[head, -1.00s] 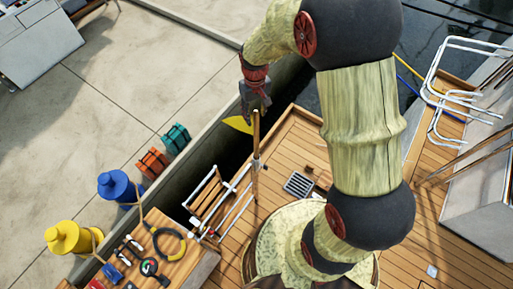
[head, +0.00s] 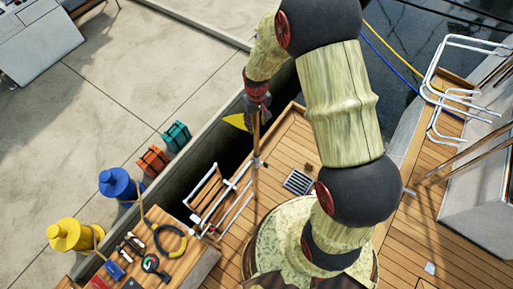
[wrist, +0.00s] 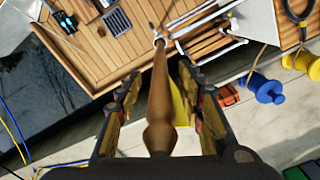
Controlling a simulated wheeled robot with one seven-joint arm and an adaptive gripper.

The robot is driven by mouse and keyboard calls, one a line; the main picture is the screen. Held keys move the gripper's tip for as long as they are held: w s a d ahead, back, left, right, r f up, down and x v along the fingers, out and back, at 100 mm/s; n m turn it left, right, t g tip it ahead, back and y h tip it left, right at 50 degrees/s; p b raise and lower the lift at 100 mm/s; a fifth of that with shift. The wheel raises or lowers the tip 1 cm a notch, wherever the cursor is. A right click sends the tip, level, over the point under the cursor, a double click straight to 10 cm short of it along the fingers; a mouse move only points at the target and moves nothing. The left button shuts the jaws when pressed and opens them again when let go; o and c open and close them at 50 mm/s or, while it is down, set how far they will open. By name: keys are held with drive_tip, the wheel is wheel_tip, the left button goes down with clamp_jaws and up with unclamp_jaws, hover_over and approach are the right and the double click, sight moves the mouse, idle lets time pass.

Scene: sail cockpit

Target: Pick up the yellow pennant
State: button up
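The yellow pennant (head: 236,121) hangs at the left side of an upright wooden staff (head: 256,150) near the deck's edge. In the wrist view the pennant (wrist: 179,98) shows between the staff (wrist: 159,90) and my right-hand finger, partly hidden. My gripper (head: 257,106) is at the staff's top in the head view. In the wrist view my gripper (wrist: 166,90) is open, with a finger on each side of the staff and gaps between. I cannot tell how far below the fingertips the pennant is.
A white rail with wooden slats (head: 216,195) stands near the staff's foot. A bench with tools (head: 160,245), blue bollard (head: 117,184) and yellow bollard (head: 72,235) lie lower left. Orange (head: 153,160) and teal (head: 177,134) objects sit along the quay edge. Deck right of the staff is mostly clear.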

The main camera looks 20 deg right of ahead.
drive_tip(key=shift+c, duration=1.2)
clamp_jaws()
